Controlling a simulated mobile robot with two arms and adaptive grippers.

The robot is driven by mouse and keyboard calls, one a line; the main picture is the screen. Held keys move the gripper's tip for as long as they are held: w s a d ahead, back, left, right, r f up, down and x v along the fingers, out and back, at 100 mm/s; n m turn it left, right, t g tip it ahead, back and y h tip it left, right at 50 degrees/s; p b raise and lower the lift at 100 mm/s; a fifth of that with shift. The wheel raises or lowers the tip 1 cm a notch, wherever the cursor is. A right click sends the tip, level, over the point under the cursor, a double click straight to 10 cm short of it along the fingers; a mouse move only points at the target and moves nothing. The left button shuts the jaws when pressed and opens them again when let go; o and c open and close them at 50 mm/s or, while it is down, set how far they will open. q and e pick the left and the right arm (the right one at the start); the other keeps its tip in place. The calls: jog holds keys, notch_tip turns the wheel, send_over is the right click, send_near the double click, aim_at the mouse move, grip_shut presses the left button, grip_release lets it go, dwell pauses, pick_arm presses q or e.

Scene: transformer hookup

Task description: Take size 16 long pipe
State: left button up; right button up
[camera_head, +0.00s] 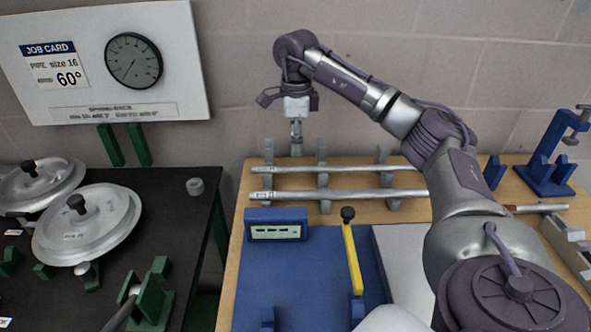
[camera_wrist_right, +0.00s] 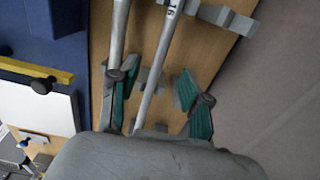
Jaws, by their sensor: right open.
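The long pipe marked 16 (camera_wrist_right: 161,60) is a thin grey tube lying on the rack. It appears to be the rear of two long pipes in the head view (camera_head: 350,168). A thicker long pipe (camera_head: 350,194) lies parallel in front of it; it also shows in the right wrist view (camera_wrist_right: 118,35). My right gripper (camera_head: 296,140) points down near the left end of the rack. In the right wrist view its teal-padded fingers (camera_wrist_right: 155,88) are apart, with the size 16 pipe running between them in the picture. Contact cannot be told. My left gripper is not in view.
Grey rack posts (camera_head: 323,180) hold the pipes on the wooden bench (camera_head: 235,240). A blue display box (camera_head: 277,225) and a yellow lever (camera_head: 353,258) stand in front. A blue clamp stand (camera_head: 548,175) is at right. The job card (camera_head: 55,65) reads pipe size 16, 60°.

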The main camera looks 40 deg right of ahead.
aim_at(297, 167)
jog(key=shift+d+f, duration=0.1)
jog(key=shift+f, duration=0.75)
notch_tip(297, 167, down, 4)
jog(key=shift+d+f+p, duration=0.1)
jog(key=shift+p, duration=0.2)
jog(key=shift+f, duration=0.5)
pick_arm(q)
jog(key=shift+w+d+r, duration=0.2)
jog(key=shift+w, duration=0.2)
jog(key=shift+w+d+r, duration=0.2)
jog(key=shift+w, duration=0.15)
pick_arm(e)
grip_shut()
